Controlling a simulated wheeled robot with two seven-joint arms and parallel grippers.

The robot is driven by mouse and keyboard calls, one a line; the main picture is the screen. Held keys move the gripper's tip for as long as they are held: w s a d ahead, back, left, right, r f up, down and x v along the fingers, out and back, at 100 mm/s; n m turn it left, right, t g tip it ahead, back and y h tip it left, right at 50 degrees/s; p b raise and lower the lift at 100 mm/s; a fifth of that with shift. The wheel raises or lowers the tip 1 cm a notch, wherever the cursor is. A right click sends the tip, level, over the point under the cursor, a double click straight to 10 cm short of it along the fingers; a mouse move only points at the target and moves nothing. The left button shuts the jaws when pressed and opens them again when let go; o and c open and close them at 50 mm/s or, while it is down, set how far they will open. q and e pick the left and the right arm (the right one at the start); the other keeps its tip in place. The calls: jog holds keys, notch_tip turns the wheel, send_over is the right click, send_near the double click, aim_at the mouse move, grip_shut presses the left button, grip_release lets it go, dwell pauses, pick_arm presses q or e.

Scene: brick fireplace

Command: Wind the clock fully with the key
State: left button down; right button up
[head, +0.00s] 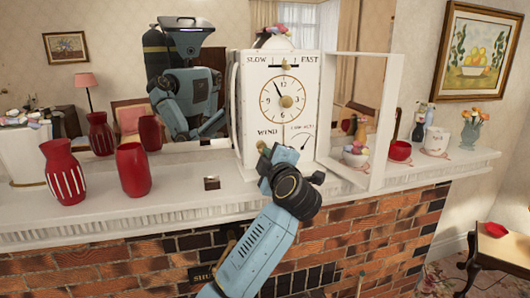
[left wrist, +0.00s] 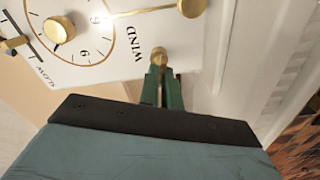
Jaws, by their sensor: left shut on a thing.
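The white clock (head: 243,110) stands on the mantel with its round dial facing me. Its dial (head: 275,112) has a brass knob at the middle, and a SLOW–FAST slider (head: 285,66) sits above. My left gripper (head: 264,150) is at the clock's lower front, just under the word WIND. In the left wrist view, its green fingers (left wrist: 161,85) are shut on a brass key (left wrist: 159,56), whose rounded part shows beyond the fingertips beside WIND. I cannot tell whether the key sits in the winding hole. The right gripper is out of view.
The clock's framed door (head: 378,120) stands open to the right. Red vases (head: 133,171) are at left on the mantel (head: 100,212). A small flowered figure (head: 355,155), a red cup (head: 400,151) and a white mug (head: 436,140) are at right. A mirror behind reflects me.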

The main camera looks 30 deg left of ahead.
pick_arm(q)
jog(key=shift+f, duration=0.2)
jog(key=m+p, duration=0.2)
jog(key=p, duration=0.3)
jog(key=shift+r+m+p, duration=0.1)
jog(key=shift+m+p, duration=0.6)
jog(key=shift+p, duration=0.15)
jog(key=shift+a+m, duration=0.1)
jog(key=shift+m, duration=0.6)
jog(key=m, duration=0.4)
jog(key=shift+a+m, duration=0.1)
jog(key=shift+m, duration=0.2)
